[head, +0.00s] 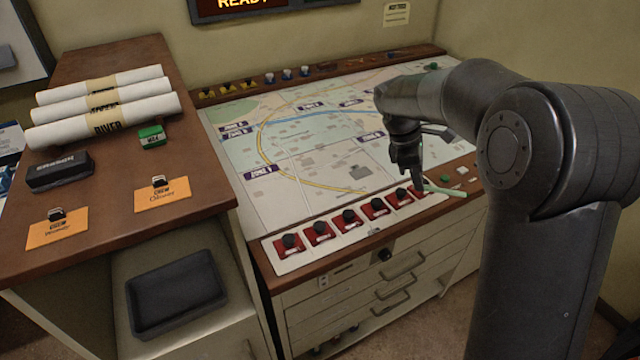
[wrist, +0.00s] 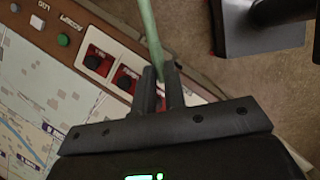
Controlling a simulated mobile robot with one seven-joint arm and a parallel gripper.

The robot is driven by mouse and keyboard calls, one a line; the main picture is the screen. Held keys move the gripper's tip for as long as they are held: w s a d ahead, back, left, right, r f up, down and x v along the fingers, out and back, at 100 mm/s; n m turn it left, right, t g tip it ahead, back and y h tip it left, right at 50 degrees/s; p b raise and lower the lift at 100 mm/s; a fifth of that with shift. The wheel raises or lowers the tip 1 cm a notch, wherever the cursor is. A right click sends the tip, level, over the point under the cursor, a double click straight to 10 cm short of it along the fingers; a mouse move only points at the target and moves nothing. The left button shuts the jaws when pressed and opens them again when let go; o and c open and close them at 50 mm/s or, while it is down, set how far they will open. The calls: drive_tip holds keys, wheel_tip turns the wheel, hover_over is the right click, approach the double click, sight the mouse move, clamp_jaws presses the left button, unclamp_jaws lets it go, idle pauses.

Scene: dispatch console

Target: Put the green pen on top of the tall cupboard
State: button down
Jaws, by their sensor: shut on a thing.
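The green pen (head: 445,190) is in my gripper (head: 416,184), low over the front right of the map console, near the row of red switches. In the wrist view my gripper (wrist: 162,78) is shut on the pen (wrist: 148,30), which sticks out beyond the fingertips. I cannot tell from these views whether the pen touches the console. The tall cupboard at the left has a brown wooden top (head: 108,182), higher than the console, with free patches between the things on it.
On the cupboard top are white paper rolls (head: 105,118), a green block (head: 152,136), a black box (head: 59,172) and two orange cards (head: 163,194). A dark tray (head: 176,293) sits lower in front. Red switches (head: 349,219) line the console's front edge.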

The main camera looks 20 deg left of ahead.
drive_tip(key=w+a+n+t+y, duration=0.1)
drive_tip(key=a+n+t, duration=0.2)
drive_tip(key=a+n, duration=0.5)
drive_tip(key=n+t+y, duration=0.1)
drive_tip(key=n+y, duration=0.3)
drive_tip(key=n, duration=0.6)
hover_over(311, 203)
drive_tip(key=s, duration=0.1)
wheel_tip(311, 203, down, 10)
drive_tip(key=shift+s+f, duration=0.15)
drive_tip(key=shift+f, duration=2.15)
drive_tip(key=c, duration=1.5)
unclamp_jaws()
drive_tip(key=shift+f, duration=0.1)
